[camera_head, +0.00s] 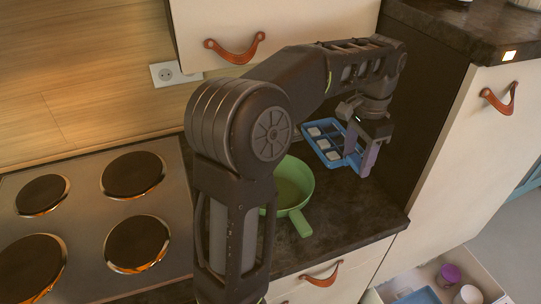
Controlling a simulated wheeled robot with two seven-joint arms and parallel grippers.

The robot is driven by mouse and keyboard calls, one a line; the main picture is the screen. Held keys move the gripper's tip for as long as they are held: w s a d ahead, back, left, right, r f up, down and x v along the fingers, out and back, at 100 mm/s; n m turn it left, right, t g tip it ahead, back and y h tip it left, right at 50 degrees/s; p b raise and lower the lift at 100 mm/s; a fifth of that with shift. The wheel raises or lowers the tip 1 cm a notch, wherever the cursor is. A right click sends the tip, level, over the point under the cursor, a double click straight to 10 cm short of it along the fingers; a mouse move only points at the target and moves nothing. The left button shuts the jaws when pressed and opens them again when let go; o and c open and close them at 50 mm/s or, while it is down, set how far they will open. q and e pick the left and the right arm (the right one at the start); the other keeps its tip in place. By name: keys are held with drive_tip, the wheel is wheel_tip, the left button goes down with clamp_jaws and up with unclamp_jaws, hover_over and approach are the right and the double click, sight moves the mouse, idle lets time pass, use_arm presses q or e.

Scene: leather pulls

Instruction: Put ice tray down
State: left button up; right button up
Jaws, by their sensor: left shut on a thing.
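The blue ice tray (324,155) with pale cubes in its cells is over the right end of the dark countertop, near the tall cabinet side. My left gripper (364,158) points down at the tray's right end and is shut on it. The gripper hides part of that end. Whether the tray touches the counter or hangs just above it I cannot tell. My right gripper is not in view.
A green pan (290,185) stands left of the tray, its handle toward the counter's front, partly behind my arm. A stove (90,215) with several burners is at left. An open drawer (450,285) holding cups is below right. Bare dark counter (345,225) lies in front of the tray.

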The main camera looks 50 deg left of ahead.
use_arm(q)
drive_tip(key=shift+a, duration=0.2)
drive_tip(key=shift+d, duration=0.1)
wheel_tip(320, 180, down, 6)
idle(0.5)
drive_tip(key=shift+f+p, duration=0.35)
drive_tip(key=shift+f, duration=1.6)
drive_tip(key=o, duration=1.4)
drive_tip(key=shift+f, duration=0.1)
